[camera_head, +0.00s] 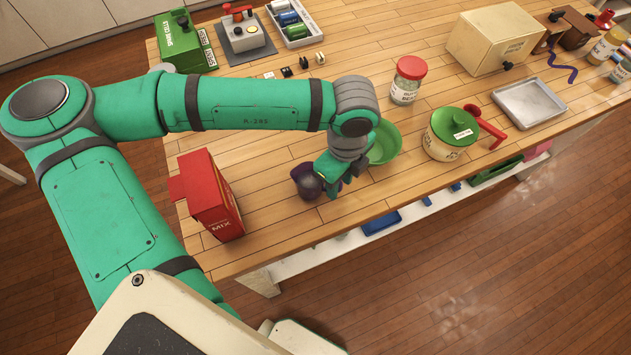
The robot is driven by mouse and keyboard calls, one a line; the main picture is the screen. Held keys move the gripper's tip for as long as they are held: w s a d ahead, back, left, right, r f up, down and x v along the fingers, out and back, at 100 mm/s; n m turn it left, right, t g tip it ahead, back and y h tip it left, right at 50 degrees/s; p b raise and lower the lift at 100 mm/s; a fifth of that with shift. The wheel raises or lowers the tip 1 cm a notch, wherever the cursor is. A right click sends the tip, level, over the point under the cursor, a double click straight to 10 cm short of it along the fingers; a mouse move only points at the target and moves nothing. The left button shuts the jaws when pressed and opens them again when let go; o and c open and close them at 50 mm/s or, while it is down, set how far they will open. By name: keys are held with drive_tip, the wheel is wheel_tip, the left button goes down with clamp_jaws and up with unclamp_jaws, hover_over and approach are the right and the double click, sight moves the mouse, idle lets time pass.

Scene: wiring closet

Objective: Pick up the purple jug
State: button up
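The purple jug (305,180) stands on the wooden table near its front edge, right of the red box. It is small, dark and round, and looks upright. My gripper (330,184) reaches down at the jug's right side and overlaps it in the picture. The gripper hides the right part of the jug. I cannot tell whether the fingers touch the jug or how far apart they are.
A red mix box (212,197) stands left of the jug. A green bowl (386,143) is close behind my wrist. A red-lidded jar (407,82) and a green-lidded pot (449,137) stand farther right. The wooden table (270,235) is bare in front of the jug.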

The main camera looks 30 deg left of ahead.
clamp_jaws()
drive_tip(key=shift+r, duration=0.15)
